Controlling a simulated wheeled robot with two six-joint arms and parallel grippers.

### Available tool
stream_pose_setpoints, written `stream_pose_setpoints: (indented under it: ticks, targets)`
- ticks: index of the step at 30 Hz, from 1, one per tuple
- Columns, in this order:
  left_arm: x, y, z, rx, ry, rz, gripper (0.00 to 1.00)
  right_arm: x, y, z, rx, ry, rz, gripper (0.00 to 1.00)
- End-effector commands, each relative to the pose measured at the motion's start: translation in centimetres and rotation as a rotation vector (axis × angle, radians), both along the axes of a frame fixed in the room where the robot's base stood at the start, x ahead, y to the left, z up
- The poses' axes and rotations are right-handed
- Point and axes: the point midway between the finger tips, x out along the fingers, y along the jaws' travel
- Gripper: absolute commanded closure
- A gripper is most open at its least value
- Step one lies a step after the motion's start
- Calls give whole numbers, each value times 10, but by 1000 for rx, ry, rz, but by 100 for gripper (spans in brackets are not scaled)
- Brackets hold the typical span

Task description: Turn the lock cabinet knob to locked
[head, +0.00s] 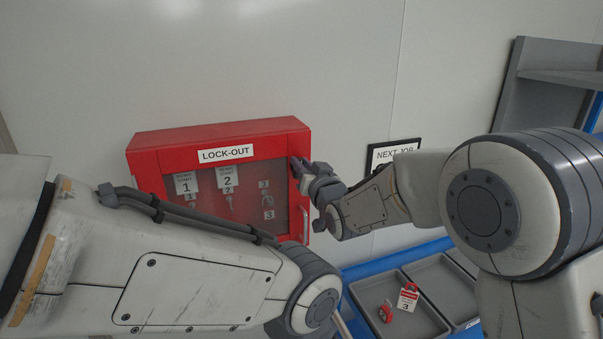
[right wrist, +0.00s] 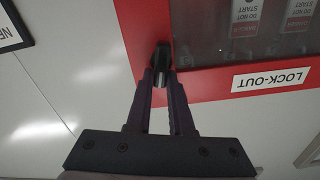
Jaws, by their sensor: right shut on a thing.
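The lock cabinet (head: 216,136) is a red box on the wall with a clear front and a "LOCK-OUT" label. Its red frame also shows in the right wrist view (right wrist: 140,40). My right gripper (head: 299,166) is at the cabinet's upper right front corner. In the right wrist view, its fingers (right wrist: 161,80) are shut on the dark knob (right wrist: 162,58) on the red frame. The knob's turn position is hard to read. My left arm crosses the lower left of the head view; its gripper is out of sight.
Numbered tags and padlocks hang behind the cabinet's clear front. A silver handle (head: 305,225) is on its right edge. A blue-edged bench below has grey trays (head: 425,301) with red padlocks and a tag (head: 407,300). A "NEXT JOB" sign (head: 393,154) hangs right of the cabinet.

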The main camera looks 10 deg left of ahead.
Motion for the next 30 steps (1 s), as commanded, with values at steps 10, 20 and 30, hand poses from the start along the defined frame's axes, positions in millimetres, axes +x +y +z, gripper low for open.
stream_pose_setpoints:
  ticks: [10,20,30]
  targets:
    - [0,0,-53,0,1,8,1,4,-6,-7,271,176,-3,100]
    - [0,0,-83,0,1,7,1,6,-9,-9,530,352,-3,100]
    - [0,0,-102,0,1,6,1,8,-12,-12,795,530,-3,100]
